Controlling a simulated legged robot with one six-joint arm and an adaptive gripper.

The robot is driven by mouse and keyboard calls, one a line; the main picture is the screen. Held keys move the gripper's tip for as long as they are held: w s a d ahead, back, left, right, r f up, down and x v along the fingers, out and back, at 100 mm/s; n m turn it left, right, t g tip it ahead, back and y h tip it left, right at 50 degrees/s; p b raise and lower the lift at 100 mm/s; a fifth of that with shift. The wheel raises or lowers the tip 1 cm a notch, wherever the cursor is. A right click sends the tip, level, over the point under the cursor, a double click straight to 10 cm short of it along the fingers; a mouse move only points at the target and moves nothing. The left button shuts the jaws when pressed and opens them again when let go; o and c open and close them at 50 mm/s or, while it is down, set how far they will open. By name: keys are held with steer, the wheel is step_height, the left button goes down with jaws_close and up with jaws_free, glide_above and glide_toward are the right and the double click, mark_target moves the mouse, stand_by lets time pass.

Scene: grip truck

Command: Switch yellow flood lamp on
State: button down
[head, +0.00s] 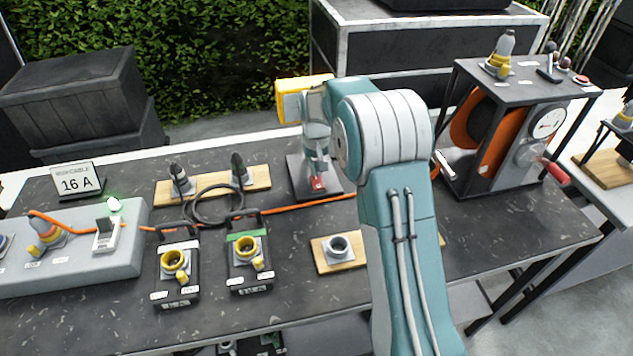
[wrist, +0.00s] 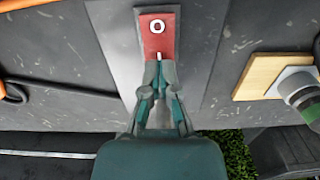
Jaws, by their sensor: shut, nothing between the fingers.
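A yellow housing (head: 290,86), which looks like the flood lamp, shows behind my arm at the upper middle of the head view and is partly hidden. Below it is a dark base plate (head: 299,181) with a red switch (head: 319,184). In the wrist view the red rocker switch (wrist: 157,27) shows a white O at its far end and a white line at its near end. My gripper (wrist: 158,67) is shut and empty, pointing down, its tips at the line end of the switch. I cannot tell whether they touch it. It also shows in the head view (head: 318,171).
A grey socket box (head: 70,268) with an orange cable (head: 305,203) lies left. Two black boxes with yellow sockets (head: 176,272) (head: 248,262) stand front left. A wooden plate with a grey socket (head: 328,261) sits near right. A cable-reel frame (head: 510,85) stands far right.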

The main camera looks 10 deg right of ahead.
mark_target(315, 177)
steer(key=shift+f, duration=0.65)
stand_by(0.3)
steer(key=shift+r, duration=3.55)
